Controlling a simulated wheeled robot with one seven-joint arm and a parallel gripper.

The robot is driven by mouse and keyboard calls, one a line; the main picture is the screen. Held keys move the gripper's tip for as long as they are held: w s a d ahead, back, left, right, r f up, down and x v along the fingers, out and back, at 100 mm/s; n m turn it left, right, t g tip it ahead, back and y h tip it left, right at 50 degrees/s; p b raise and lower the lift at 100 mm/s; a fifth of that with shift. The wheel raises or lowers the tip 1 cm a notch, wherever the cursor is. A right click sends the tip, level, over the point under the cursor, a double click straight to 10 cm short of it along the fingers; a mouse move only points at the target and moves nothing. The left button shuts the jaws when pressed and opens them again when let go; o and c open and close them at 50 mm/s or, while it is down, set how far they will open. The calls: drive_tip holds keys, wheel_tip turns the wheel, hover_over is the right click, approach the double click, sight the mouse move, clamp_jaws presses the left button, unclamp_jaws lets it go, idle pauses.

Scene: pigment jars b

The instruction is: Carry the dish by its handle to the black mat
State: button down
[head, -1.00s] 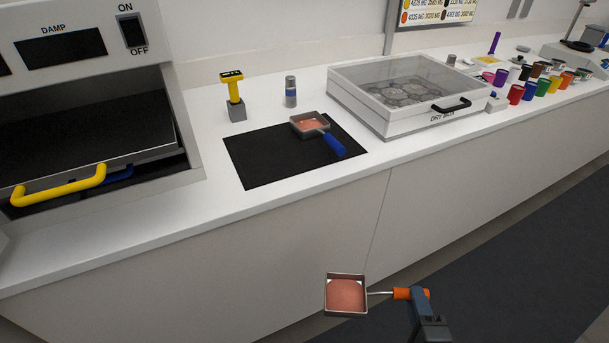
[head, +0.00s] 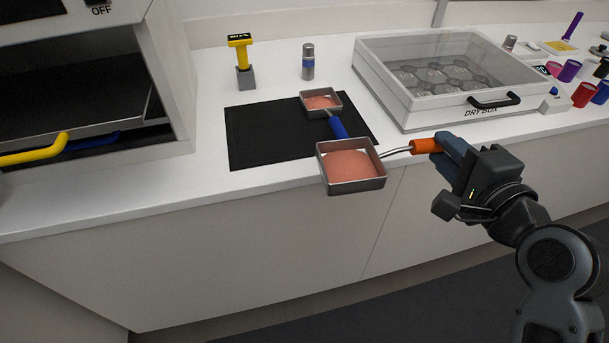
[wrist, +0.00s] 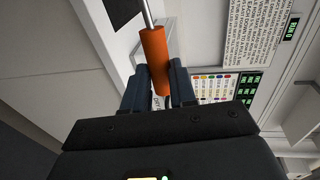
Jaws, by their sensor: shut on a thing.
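The dish (head: 350,168) is a square grey metal pan with pinkish content and an orange handle (head: 425,146). My gripper (head: 440,150) is shut on the orange handle, which also shows between the fingers in the wrist view (wrist: 156,62). The dish is held level in the air at the counter's front edge, overlapping the mat's front right part in the head view. The black mat (head: 265,140) lies on the white counter. A second, similar dish (head: 321,102) with a blue handle (head: 337,126) stands on the mat's right part, its handle end hidden behind the held dish.
A yellow-handled tool on a grey block (head: 245,78) and a small grey jar with a blue band (head: 308,62) stand behind the mat. The dry box (head: 440,85) is at right. An open oven with a yellow handle (head: 35,150) is at left. The mat's left part is bare.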

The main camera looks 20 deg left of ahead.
sight(370, 143)
drive_tip(key=w+a+f, duration=0.1)
drive_tip(key=a, duration=0.3)
drive_tip(key=w+a+f+p, duration=0.1)
drive_tip(key=a+f, duration=0.1)
drive_tip(key=a, duration=0.2)
drive_tip(key=w+a+f, duration=0.1)
drive_tip(key=a, duration=0.2)
drive_tip(key=shift+w+a+f, duration=0.35)
drive_tip(key=shift+a, duration=0.05)
drive_tip(key=shift+a+f, duration=0.1)
drive_tip(key=shift+f, duration=2.1)
drive_tip(key=c, duration=0.9)
unclamp_jaws()
drive_tip(key=shift+n, duration=0.3)
